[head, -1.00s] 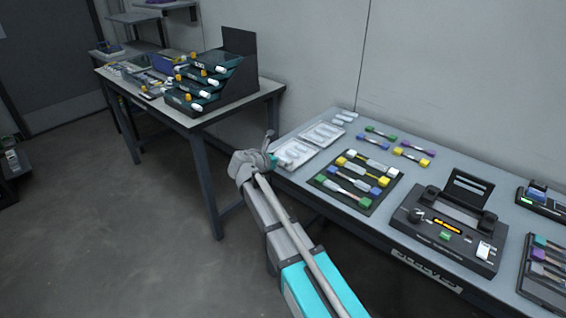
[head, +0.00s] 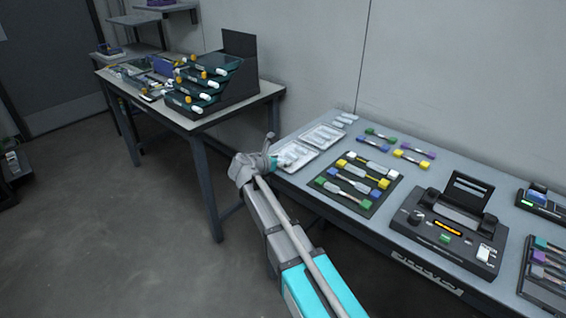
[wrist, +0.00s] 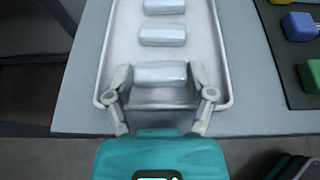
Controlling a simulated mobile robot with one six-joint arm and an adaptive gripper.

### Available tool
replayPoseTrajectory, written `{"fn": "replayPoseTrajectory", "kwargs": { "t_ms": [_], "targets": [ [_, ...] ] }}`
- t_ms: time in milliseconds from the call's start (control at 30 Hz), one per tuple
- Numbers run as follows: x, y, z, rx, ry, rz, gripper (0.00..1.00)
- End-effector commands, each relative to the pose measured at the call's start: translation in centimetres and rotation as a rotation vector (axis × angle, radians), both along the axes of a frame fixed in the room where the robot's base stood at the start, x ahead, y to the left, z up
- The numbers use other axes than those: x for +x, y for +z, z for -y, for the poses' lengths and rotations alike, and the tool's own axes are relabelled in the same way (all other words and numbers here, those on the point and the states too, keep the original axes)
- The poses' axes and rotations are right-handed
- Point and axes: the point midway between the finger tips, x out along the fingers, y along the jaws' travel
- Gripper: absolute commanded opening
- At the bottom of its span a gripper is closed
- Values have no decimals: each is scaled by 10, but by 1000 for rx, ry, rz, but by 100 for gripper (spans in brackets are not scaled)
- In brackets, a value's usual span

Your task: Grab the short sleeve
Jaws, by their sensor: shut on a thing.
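A short pale translucent sleeve (wrist: 160,73) lies crosswise at the near end of a white tray (wrist: 226,88). My gripper (wrist: 162,76) is shut on it, one finger at each end. I cannot tell whether the sleeve touches the tray floor. Two more pale sleeves lie farther up this tray, a middle one (wrist: 162,35) and a far one (wrist: 164,6). In the head view, my gripper (head: 271,163) is at the left end of the near white tray (head: 297,155), and the held sleeve is too hidden to make out.
A second white tray (head: 323,137) lies behind the near one. A dark mat (head: 368,207) with coloured parts is to its right, then a black splicer (head: 446,228). A side table (head: 218,118) with a stepped rack (head: 232,78) stands at left. Bare floor lies left of the bench.

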Motion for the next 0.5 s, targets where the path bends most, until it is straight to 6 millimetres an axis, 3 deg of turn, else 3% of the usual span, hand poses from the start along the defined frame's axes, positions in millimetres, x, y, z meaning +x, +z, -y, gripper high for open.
{"fn": "replayPoseTrajectory", "kwargs": {
  "t_ms": [500],
  "targets": [
    [0,9,0,0,0,0,54]
  ]
}}
